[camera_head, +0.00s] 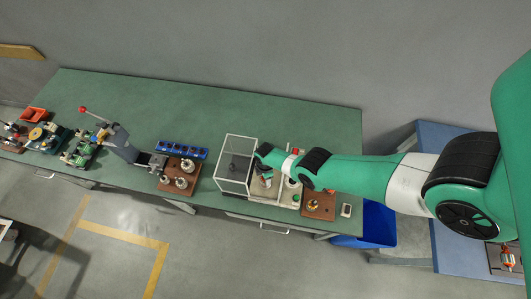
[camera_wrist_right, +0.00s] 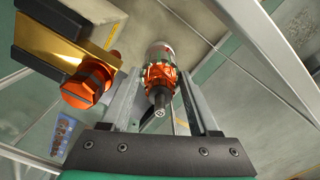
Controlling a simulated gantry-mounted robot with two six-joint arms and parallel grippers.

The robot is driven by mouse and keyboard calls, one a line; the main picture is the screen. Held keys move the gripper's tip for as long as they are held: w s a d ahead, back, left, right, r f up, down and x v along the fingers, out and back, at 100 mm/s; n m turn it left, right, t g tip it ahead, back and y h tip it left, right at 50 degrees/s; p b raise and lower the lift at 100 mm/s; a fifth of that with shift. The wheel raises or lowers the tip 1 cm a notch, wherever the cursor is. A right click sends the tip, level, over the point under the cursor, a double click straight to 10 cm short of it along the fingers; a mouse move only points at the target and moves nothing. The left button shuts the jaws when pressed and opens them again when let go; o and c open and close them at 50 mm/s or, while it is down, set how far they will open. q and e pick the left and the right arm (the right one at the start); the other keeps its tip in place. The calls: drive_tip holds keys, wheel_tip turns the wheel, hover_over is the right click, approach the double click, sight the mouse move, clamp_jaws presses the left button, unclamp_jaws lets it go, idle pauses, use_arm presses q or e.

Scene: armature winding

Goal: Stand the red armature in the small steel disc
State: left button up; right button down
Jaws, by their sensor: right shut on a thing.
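The red armature (camera_wrist_right: 160,74) shows in the right wrist view, with orange-red windings, a grey cylindrical far end and a dark shaft pointing towards the camera. My right gripper (camera_wrist_right: 162,90) is shut on it, one finger on each side. In the head view my right gripper (camera_head: 263,172) is beside the clear-walled box on the bench; the armature is too small there to make out. Two round metal pieces (camera_head: 188,165) (camera_head: 181,183) sit on a brown board; I cannot tell whether either is the small steel disc. My left gripper is not in view.
A clear-walled box (camera_head: 236,138) stands left of my right gripper. The brown board (camera_head: 165,187) and blue bins (camera_head: 181,149) lie further left. Another brown board (camera_head: 325,213) lies right. In the wrist view an orange hex-headed part (camera_wrist_right: 88,84) on a brass-coloured plate is close to the left finger.

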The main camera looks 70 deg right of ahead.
drive_tip(key=shift+f+b, duration=0.35)
drive_tip(key=shift+f, duration=0.05)
idle(0.4)
drive_tip(key=shift+c, duration=0.3)
unclamp_jaws()
